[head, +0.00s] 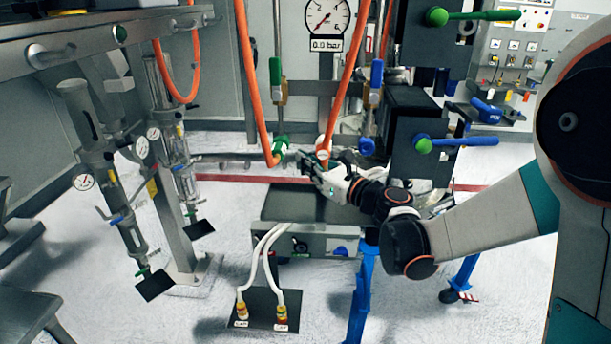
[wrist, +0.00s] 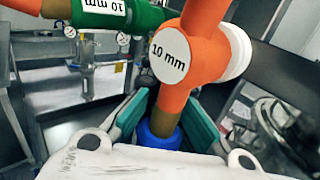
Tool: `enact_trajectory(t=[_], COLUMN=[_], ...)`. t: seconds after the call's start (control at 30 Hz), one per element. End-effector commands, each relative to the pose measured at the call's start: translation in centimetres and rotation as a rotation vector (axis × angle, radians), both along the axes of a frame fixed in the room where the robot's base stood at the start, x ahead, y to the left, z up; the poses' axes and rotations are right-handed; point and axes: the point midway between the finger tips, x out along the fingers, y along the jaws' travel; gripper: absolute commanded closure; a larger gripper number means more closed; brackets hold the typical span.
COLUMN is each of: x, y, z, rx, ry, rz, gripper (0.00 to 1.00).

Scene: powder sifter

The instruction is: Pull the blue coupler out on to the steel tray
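The blue coupler (wrist: 160,137) shows in the wrist view at the end of a brass stem below an orange tee (wrist: 185,65) labelled 10 mm. My gripper (wrist: 166,105) has its teal finger pads on either side of the stem and coupler. Whether the pads touch the coupler is not clear, and its lower part is hidden behind my gripper's pale housing. In the head view my gripper (head: 308,162) is beside the orange tee (head: 322,155), and I cannot make out the coupler between the fingers. A grey steel tray-like surface (head: 285,204) lies below my gripper.
A green fitting (head: 280,145) stands just left of my gripper, with orange hoses above. A blue fitting (head: 366,147) and dark boxes with green-and-blue handles (head: 440,145) are close on the right. Glass-tube assemblies (head: 125,220) stand at the left.

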Motion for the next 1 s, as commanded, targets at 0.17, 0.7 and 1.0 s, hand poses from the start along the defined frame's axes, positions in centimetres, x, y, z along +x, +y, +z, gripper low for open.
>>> enact_trajectory(t=[0.17, 0.7, 1.0], x=[0.3, 0.3, 0.3], y=[0.3, 0.3, 0.3], z=[-2.7, -3.8, -3.8], rx=[0.0, 0.0, 0.0], ry=[0.0, 0.0, 0.0], rz=[0.001, 0.001, 0.001], gripper=[1.0, 0.85, 0.75])
